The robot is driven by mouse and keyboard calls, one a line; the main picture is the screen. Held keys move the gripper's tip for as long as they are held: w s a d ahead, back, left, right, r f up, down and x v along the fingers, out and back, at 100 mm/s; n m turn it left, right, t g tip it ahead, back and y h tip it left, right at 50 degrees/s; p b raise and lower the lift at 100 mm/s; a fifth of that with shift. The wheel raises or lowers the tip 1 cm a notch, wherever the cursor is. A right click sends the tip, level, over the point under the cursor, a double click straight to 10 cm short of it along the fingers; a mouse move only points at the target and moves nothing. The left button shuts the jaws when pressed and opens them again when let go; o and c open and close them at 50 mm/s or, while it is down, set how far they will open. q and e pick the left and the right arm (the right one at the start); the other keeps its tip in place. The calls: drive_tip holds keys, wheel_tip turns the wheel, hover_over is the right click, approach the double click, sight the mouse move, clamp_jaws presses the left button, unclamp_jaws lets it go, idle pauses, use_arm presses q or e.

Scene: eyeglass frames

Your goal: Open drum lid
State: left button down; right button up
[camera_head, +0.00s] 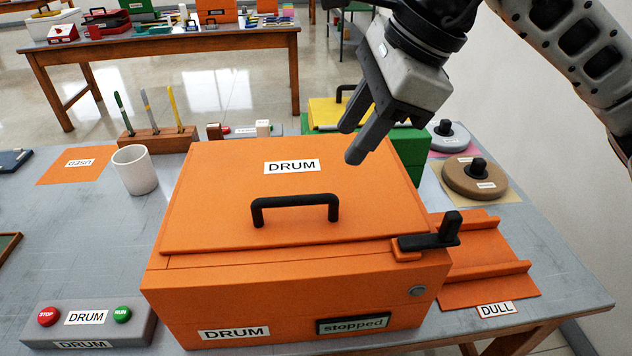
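The orange drum (290,295) is a box on the grey table with its flat lid (230,200) down. The lid carries a "DRUM" label and a black arched handle (295,203) near its front edge. A black latch lever (435,235) sits at the front right corner, across the lid's edge. A small display on the front reads "stopped" (353,323). My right gripper (350,143) hangs above the lid's back right part, fingers pointing down and left. Its fingers are apart with nothing between them, and it is clear of handle and latch. My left gripper is out of view.
A control box (85,325) with red STOP and green RUN buttons lies front left. A white mug (135,169) stands left of the drum. An orange "DULL" tray (485,255) lies right. Behind stand a pen holder (158,140), a green box (410,150) and round weights (474,180).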

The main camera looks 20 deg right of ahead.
sight(311, 196)
drive_tip(key=x, duration=1.1)
drive_tip(key=shift+f+p, duration=0.1)
drive_tip(key=shift+p, duration=0.3)
clamp_jaws()
